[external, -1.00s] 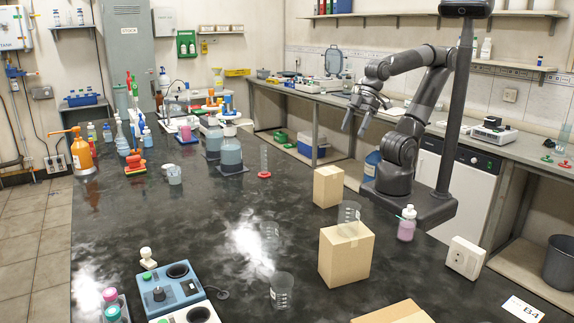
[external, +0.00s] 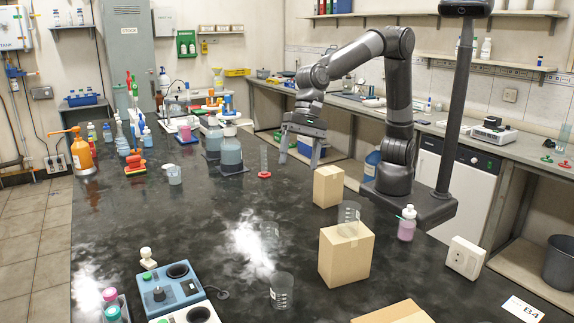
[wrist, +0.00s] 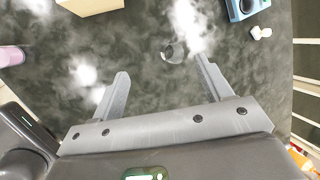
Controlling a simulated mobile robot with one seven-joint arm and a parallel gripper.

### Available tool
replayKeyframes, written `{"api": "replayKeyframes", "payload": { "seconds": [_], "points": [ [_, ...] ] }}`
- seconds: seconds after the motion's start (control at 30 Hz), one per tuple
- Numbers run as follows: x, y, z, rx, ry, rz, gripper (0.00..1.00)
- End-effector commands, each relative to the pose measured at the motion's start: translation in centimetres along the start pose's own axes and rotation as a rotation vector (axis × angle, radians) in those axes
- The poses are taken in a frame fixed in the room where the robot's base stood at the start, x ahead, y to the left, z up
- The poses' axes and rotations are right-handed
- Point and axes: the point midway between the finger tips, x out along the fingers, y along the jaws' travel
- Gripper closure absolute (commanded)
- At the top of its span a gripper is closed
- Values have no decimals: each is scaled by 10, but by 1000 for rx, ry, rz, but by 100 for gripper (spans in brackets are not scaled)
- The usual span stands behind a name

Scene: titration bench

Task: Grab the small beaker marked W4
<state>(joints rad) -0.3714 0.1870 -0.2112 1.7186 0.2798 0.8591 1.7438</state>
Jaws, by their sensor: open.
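My gripper (external: 299,160) is open and empty, pointing down above the far right part of the black bench. Its two fingers (wrist: 164,68) are spread wide in the wrist view. A clear beaker (wrist: 172,52) stands on the bench just beyond the fingertips there. The markings are too small to read, so I cannot tell which is W4.
The large cardboard box (external: 345,256) and a smaller box (external: 328,187) stand to the right, with a pink bottle (external: 407,224) beside them. A blue device (external: 165,289) is at front left. Large bottles (external: 230,152) and a red-based cylinder (external: 264,162) stand near my gripper. Mid-bench is mostly clear.

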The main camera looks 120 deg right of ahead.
Motion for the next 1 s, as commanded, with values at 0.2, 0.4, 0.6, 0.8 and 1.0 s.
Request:
{"api": "replayKeyframes", "payload": {
  "seconds": [0.2, 0.4, 0.6, 0.8, 1.0],
  "points": [
    [76, -32, 47, 343, 6, 25, 28],
    [143, -45, 88, 629, 19, 35, 28],
    [184, -47, 112, 801, 27, 37, 28],
    [200, -46, 117, 844, 30, 38, 28],
    [229, -45, 116, 842, 31, 38, 28]
  ]
}}
